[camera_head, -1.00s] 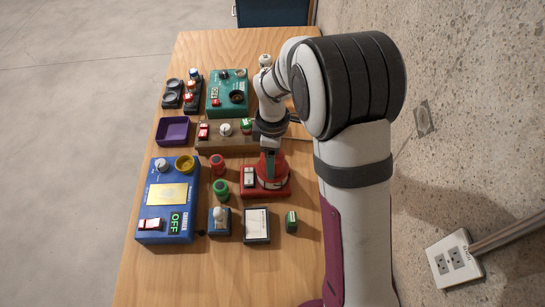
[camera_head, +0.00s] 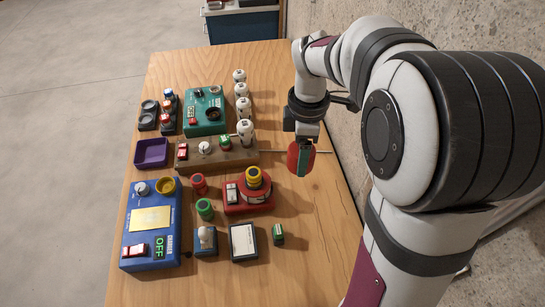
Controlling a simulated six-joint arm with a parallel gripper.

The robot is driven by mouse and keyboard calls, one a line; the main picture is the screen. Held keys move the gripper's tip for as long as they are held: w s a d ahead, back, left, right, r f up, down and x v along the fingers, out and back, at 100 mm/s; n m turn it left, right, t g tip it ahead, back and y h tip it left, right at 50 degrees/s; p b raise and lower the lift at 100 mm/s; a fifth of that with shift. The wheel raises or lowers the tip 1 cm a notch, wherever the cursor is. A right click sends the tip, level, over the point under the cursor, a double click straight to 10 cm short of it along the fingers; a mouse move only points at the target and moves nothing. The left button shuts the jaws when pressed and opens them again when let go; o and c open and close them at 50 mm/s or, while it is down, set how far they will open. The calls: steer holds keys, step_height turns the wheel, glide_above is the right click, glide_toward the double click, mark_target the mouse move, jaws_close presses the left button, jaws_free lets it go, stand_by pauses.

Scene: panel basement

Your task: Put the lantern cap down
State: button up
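The lantern (camera_head: 262,198) stands on the table as a red base with a small white switch on its left side. Its top is off, and a yellow round piece (camera_head: 254,176) shows in the opening. The red lantern cap (camera_head: 292,157) is in my gripper (camera_head: 303,158), to the upper right of the lantern and apart from it. My gripper points down and is shut on the cap, with a finger across its near side. The cap is over the right part of the table; I cannot tell its exact height.
A row of white cylinders (camera_head: 242,104) stands behind, left of my gripper. A brown switch panel (camera_head: 240,155) with a thin rod to its right lies close by. The wooden table (camera_head: 318,235) is bare at the front right. The concrete wall (camera_head: 352,140) borders the right side.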

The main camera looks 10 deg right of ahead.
steer(key=shift+s+d+r, duration=0.2)
steer(key=shift+d+r, duration=0.1)
steer(key=shift+d, duration=0.15)
steer(key=s+a+f+n, duration=0.4)
steer(key=s+a+n, duration=0.1)
steer(key=a, duration=0.3)
steer(key=s+a+f+n, duration=0.5)
steer(key=a+n, duration=0.2)
steer(key=a, duration=0.1)
steer(key=s+a+f+n, duration=0.4)
steer(key=a+f+n, duration=0.1)
steer(key=a+n, duration=0.1)
steer(key=shift+s+a+f, duration=0.15)
steer(key=shift+s+a, duration=0.05)
steer(key=shift+a, duration=0.25)
steer(key=shift+s+a+f, duration=0.1)
steer(key=shift+s+a, duration=0.1)
steer(key=shift+a, duration=0.25)
steer(key=f, duration=0.4)
steer(key=shift+s+a, duration=0.1)
steer(key=shift+a, duration=0.25)
steer(key=shift+f, duration=0.25)
